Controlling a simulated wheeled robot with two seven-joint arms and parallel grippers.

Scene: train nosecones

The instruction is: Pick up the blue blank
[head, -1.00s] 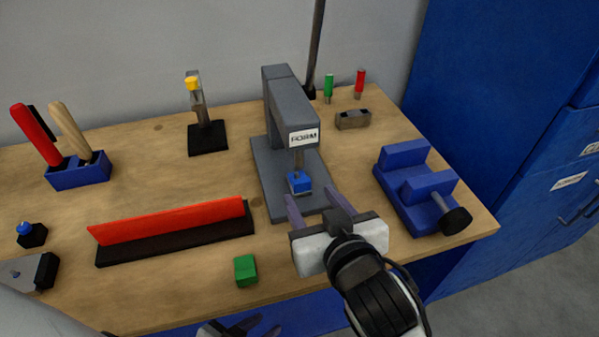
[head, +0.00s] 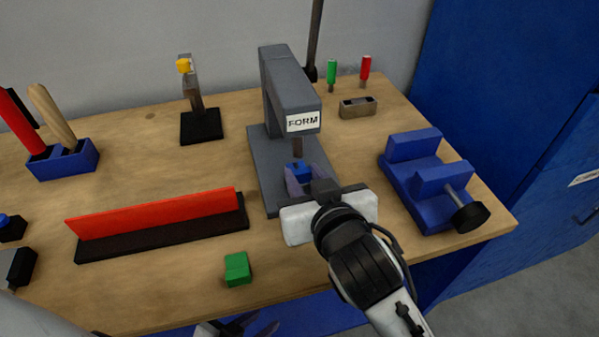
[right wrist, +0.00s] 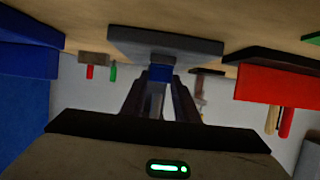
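The blue blank (head: 298,168) sits on the base of the grey press (head: 290,95), under its ram. My right gripper (head: 303,174) reaches in low from the front, with its fingers apart and pointing at the blank. The right wrist view shows the blue blank (right wrist: 160,73) between the far ends of the two fingers (right wrist: 159,92). The fingers seem to stand on either side of it; I cannot tell whether they touch it. My left gripper (head: 262,320) is at the bottom edge of the head view, open and empty, partly cut off.
A green block (head: 237,268) lies near the front edge. A red strip on a black base (head: 160,215) is at left. A blue vise (head: 430,185) with a black knob stands close to the right of my right arm. The press's upper arm hangs over the blank.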

